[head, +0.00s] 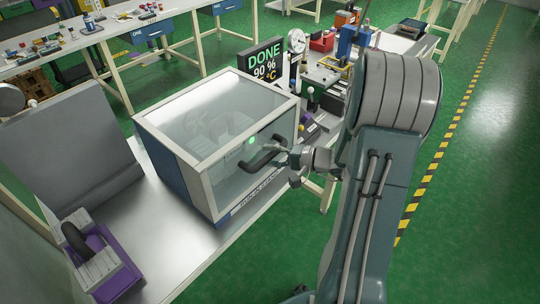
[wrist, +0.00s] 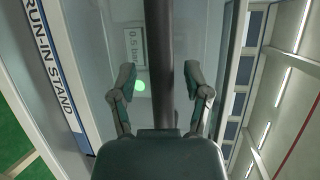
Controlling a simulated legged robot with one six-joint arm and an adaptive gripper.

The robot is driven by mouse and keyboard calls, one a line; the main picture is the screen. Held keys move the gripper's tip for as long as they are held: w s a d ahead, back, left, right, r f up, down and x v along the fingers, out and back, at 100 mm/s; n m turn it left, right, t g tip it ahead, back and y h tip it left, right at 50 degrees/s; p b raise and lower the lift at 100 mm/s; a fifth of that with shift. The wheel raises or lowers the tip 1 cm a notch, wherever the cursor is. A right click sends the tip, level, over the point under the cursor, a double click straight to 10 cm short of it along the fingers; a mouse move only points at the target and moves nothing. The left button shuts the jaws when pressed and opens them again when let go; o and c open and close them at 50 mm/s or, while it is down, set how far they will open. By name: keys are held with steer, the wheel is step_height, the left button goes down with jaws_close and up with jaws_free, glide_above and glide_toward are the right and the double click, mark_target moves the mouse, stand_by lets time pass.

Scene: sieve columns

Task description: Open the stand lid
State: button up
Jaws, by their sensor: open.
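The run-in stand (head: 165,150) is a box with blue sides, a pale frame and clear panels on the bench. Its clear lid (head: 215,100) looks closed. A black bar handle (head: 262,157) sticks out from the front, and it also shows as a dark bar in the wrist view (wrist: 158,50). My gripper (head: 294,163) is at the right end of the handle. In the wrist view my gripper (wrist: 160,78) is open, with one finger on each side of the bar and gaps visible. Contact with the bar is not visible.
A display (head: 262,65) reading DONE 90 °C stands behind the stand. A purple fixture (head: 105,270) is at the bench's near left, beside a grey panel (head: 75,145). Bare bench (head: 165,235) lies in front of the stand. Green floor is open at right.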

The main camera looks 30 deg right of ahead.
steer(key=shift+d, duration=0.3)
steer(key=shift+c, duration=1.2)
steer(key=shift+a, duration=0.25)
steer(key=c, duration=0.6)
steer(key=shift+s+a, duration=0.1)
steer(key=shift+a, duration=0.25)
jaws_close()
